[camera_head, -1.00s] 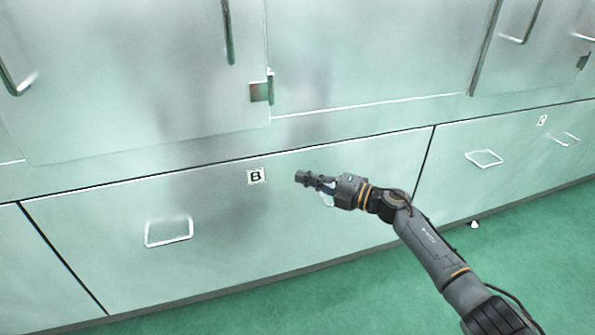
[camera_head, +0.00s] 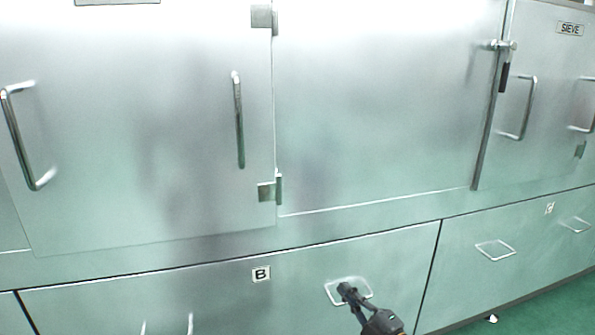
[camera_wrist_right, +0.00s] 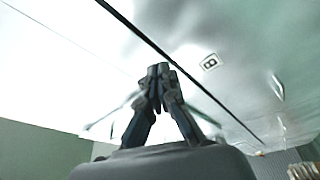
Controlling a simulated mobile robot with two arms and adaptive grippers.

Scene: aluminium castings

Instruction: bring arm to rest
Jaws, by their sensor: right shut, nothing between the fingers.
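My right gripper (camera_head: 346,291) shows at the bottom of the head view, right of centre. It is shut and empty, in front of the lower drawer marked B (camera_head: 215,300). It overlaps that drawer's right handle (camera_head: 335,293) in the picture; I cannot tell whether they touch. Most of my right arm is below the head view. My left gripper is in no view.
Metal cabinet doors (camera_head: 390,110) with bar handles (camera_head: 239,120) fill the upper head view. Another drawer with handles (camera_head: 495,250) is at the right. Green floor (camera_head: 555,315) shows at the lower right.

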